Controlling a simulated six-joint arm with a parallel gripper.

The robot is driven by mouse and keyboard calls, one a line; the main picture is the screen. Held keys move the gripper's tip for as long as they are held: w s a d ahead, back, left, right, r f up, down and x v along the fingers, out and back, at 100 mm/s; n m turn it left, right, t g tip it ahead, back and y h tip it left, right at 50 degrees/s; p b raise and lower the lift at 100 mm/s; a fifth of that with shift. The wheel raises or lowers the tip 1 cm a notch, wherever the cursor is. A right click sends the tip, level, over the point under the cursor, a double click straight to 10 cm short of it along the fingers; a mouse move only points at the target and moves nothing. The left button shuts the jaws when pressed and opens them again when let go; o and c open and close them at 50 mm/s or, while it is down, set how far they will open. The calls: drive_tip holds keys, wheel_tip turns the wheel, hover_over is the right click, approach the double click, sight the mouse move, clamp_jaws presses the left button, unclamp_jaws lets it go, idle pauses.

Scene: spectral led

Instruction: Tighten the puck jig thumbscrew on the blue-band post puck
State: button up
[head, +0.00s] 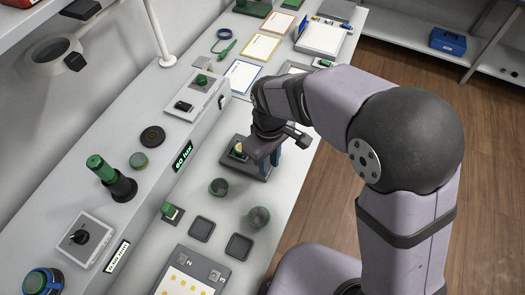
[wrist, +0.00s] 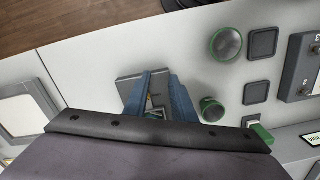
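The dark jig (head: 262,172) sits on the light bench in the middle of the head view. A small post puck (head: 239,149) with a pale yellow part and some green stands at its left side. I cannot make out a blue band. My gripper (head: 277,158) is over the right part of the jig with its blue fingers pointing down. In the wrist view the gripper (wrist: 158,76) has its two fingers apart, over the grey jig plate (wrist: 128,86). A small part of the jig shows between them. The thumbscrew is hidden or too small to tell.
Two green-rimmed cups (head: 219,187) and (head: 258,217), and two dark square pads (head: 201,229) and (head: 239,246), stand nearer. A numbered grey tray (head: 205,266) is at the front. A raised ledge with a "60 lux" display (head: 182,156) runs along the left.

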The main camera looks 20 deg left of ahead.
drive_tip(key=w+a+r+n, duration=0.1)
drive_tip(key=r+n, duration=0.1)
drive_tip(key=n, duration=0.2)
drive_tip(key=w+a+r+n, duration=0.1)
drive_tip(key=n, duration=0.2)
drive_tip(key=w+a+r+n, duration=0.1)
drive_tip(key=r+n, duration=0.1)
drive_tip(key=n, duration=0.2)
drive_tip(key=shift+w+a+r+n, duration=0.15)
drive_tip(key=shift+a+r+n, duration=0.05)
drive_tip(key=shift+r+n, duration=0.1)
drive_tip(key=shift+d+n, duration=0.1)
drive_tip(key=shift+n, duration=1.1)
drive_tip(key=shift+f+p, duration=0.85)
drive_tip(key=shift+f, duration=2.8)
drive_tip(key=shift+c, duration=0.5)
clamp_jaws()
